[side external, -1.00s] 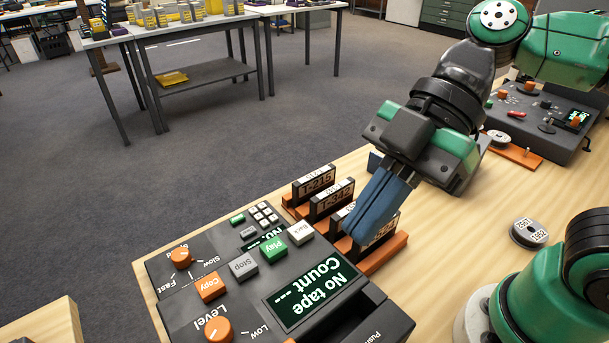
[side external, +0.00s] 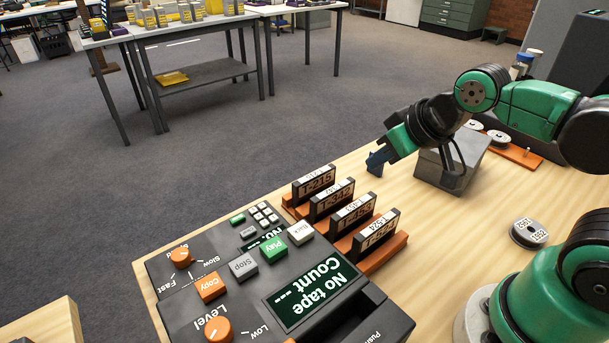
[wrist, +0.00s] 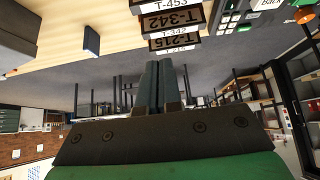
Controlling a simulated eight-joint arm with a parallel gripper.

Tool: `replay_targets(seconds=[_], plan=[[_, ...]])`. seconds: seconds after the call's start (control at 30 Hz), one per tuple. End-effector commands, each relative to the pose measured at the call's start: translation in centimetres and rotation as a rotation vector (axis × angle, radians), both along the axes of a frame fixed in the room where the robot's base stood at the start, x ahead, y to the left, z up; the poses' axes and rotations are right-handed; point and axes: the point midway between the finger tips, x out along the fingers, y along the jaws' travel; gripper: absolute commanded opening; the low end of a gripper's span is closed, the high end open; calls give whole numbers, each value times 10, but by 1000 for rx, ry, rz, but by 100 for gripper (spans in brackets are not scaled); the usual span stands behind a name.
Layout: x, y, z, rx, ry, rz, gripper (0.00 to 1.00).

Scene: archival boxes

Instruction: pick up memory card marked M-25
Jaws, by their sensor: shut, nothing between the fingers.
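No memory card with a readable M-25 mark shows in either current view. My gripper (side external: 378,160) is above the table beyond the upper end of the cartridge rack in the side view. A small dark blue block (wrist: 91,40) stands on the wood near the table edge in the wrist view, apart from the fingers. No mark on it is readable.
An orange rack (side external: 382,257) holds upright cartridges, including T-215 (side external: 314,184) and T-342 (side external: 331,200). The tape console (side external: 335,325) stands in front. A grey box (side external: 470,158) is right of my gripper. A reel (side external: 529,233) lies on otherwise clear wood.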

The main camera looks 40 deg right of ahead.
Motion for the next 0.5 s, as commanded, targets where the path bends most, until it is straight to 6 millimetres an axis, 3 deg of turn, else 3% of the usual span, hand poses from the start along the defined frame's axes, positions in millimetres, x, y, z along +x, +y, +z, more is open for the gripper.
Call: replay_targets(seconds=[0.07, 0.23, 0.5], plan=[[0, 0, 0, 0, 0, 1, 3], [0, 0, 0, 0, 1, 1, 51], [0, 0, 0, 0, 1, 3, 53]])
